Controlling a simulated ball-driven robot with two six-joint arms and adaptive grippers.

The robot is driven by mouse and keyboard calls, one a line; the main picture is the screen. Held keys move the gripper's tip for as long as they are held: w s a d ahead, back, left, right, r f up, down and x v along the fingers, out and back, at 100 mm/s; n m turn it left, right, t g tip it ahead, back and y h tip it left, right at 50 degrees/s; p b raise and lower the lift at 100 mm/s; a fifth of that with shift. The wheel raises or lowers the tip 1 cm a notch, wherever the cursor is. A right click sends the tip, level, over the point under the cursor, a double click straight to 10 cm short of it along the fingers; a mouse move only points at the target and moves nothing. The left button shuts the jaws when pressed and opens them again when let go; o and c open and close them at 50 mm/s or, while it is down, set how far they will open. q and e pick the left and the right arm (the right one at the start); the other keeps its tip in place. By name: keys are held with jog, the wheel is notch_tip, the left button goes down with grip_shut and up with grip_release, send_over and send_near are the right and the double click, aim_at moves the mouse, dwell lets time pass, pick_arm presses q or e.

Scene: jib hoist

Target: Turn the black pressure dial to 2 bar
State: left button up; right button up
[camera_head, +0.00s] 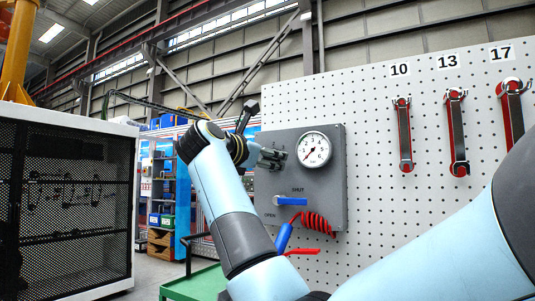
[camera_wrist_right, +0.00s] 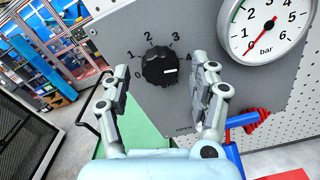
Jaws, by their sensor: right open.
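The black pressure dial (camera_wrist_right: 160,67) is a ribbed round knob on a grey panel (camera_wrist_right: 210,35), with the numbers 0 to 4 around it. Its white mark points right, just below the 4. My right gripper (camera_wrist_right: 153,72) is open, with one finger left of the dial and one right of it. I cannot tell whether either finger touches it. The round gauge (camera_head: 314,150) has a red needle pointing to the lower left, near zero. My left gripper is not in view.
Below the dial sit a blue valve lever (camera_head: 291,201), a red coiled hose (camera_head: 316,223) and a blue air gun (camera_head: 284,238). Wrenches hang on the pegboard (camera_head: 372,200) to the right. A green cart (camera_head: 195,286) stands below, and a black mesh cabinet (camera_head: 65,200) at left.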

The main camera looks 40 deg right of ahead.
jog(key=shift+w+d, duration=0.1)
jog(key=shift+d, duration=0.3)
jog(key=c, duration=1.1)
jog(key=shift+c, duration=0.2)
